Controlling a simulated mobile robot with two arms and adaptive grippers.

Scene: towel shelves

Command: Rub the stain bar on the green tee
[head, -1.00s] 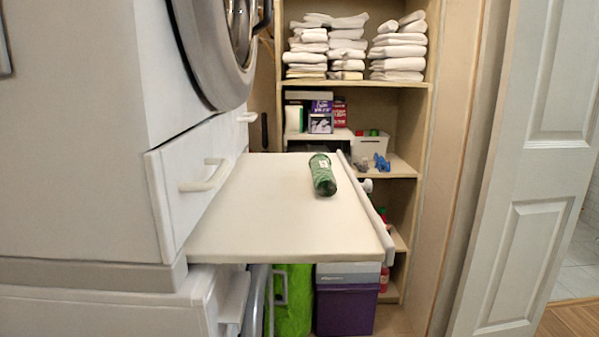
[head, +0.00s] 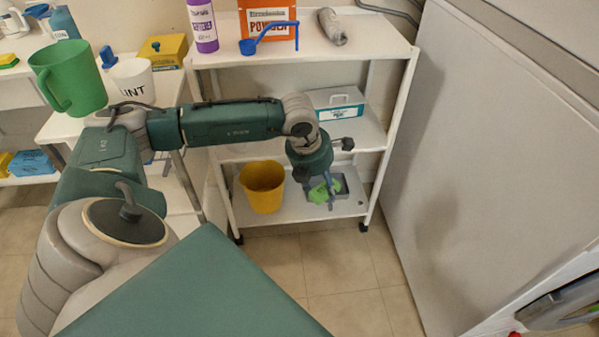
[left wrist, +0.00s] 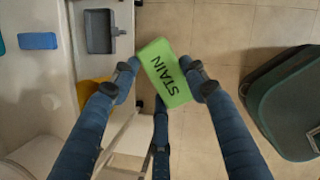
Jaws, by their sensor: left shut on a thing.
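The stain bar (left wrist: 165,73) is a light green block with "STAIN" in black on its face. In the left wrist view it sits between the blue fingers of my left gripper (left wrist: 166,78), which is shut on it. In the head view my left gripper (head: 325,186) points down over the lower shelf of a white cart, with the green bar (head: 317,194) at its fingertips. The bar is partly hidden there by the fingers. The green tee is not in view in either present frame. My right gripper is not in view.
The white cart (head: 385,140) carries a yellow bucket (head: 262,188) and a grey tray (head: 352,200) low down, and a powder box (head: 267,20) on top. A large pale panel (head: 470,150) stands close on the right. Tiled floor (head: 345,262) in front is clear.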

